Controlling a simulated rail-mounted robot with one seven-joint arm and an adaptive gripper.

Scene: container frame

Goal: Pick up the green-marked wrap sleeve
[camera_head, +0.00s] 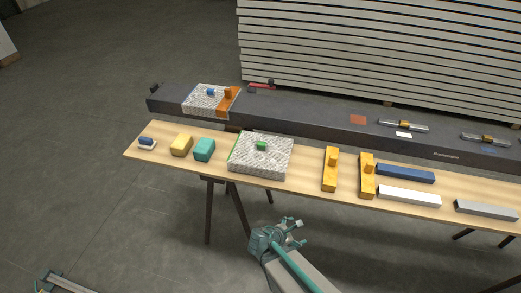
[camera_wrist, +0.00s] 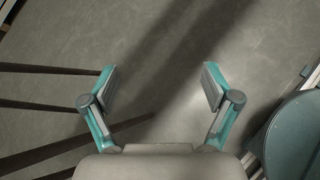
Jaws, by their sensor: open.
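The green-marked wrap sleeve (camera_head: 262,160) is a grey-white, textured square block on the wooden table. It has a green block on top and a green strip along its left edge. My gripper (camera_head: 288,230) is in front of the table, below and slightly right of the sleeve, apart from it. In the wrist view my gripper (camera_wrist: 158,88) is open with nothing between its fingers.
The wooden table (camera_head: 305,182) also holds a teal block (camera_head: 204,149), a yellow block (camera_head: 181,145), orange-yellow brackets (camera_head: 330,170), and blue (camera_head: 405,174) and white (camera_head: 408,196) bars. Behind lies a dark beam (camera_head: 310,116) with a similar blue-and-orange-marked sleeve (camera_head: 203,98).

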